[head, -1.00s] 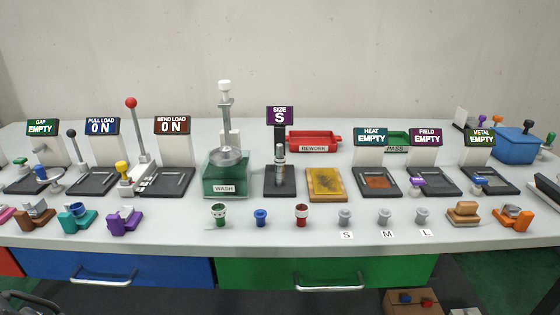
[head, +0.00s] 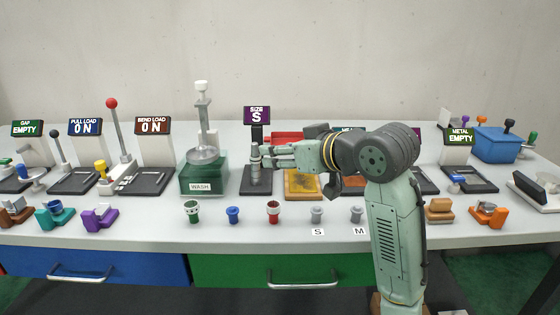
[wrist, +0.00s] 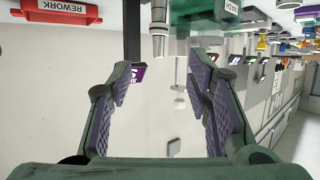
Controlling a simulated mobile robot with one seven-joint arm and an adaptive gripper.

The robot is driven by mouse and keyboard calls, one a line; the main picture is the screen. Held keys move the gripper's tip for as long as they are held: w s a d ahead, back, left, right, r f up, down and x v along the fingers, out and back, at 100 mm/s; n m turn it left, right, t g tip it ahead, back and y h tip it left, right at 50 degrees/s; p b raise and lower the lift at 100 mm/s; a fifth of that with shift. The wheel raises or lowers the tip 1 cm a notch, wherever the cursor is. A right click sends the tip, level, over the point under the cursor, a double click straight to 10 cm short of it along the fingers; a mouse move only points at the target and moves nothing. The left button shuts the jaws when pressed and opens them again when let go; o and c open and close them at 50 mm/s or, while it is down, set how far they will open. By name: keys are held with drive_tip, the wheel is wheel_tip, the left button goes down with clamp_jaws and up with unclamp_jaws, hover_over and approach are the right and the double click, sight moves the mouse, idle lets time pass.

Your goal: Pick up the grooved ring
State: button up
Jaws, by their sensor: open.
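A silver, banded metal piece stands upright on the post (head: 255,162) of the SIZE station in the head view. I cannot clearly tell whether the grooved ring is a part of it. My gripper (head: 267,153) is open, beside the upper part of this post, on its right. In the wrist view the grey post (wrist: 158,18) shows beyond the open fingertips (wrist: 160,72), roughly in line with the gap between them. The gap looks empty. The wrist picture is turned, with the bench at the top.
The green WASH station (head: 203,178) stands close on the left and the yellow-brown plate (head: 303,187) on the right. The SIZE sign (head: 257,115) rises behind the post. The red REWORK tray (wrist: 62,10) is behind. Small parts (head: 233,214) line the bench front.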

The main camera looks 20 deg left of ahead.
sight(257, 156)
drive_tip(key=p+x, duration=0.1)
drive_tip(key=x, duration=0.4)
drive_tip(key=f+p+x, duration=0.1)
drive_tip(key=p+x, duration=0.1)
drive_tip(key=x, duration=0.3)
drive_tip(key=shift+d+f, duration=0.1)
drive_tip(key=shift+f, duration=0.05)
clamp_jaws()
idle(0.4)
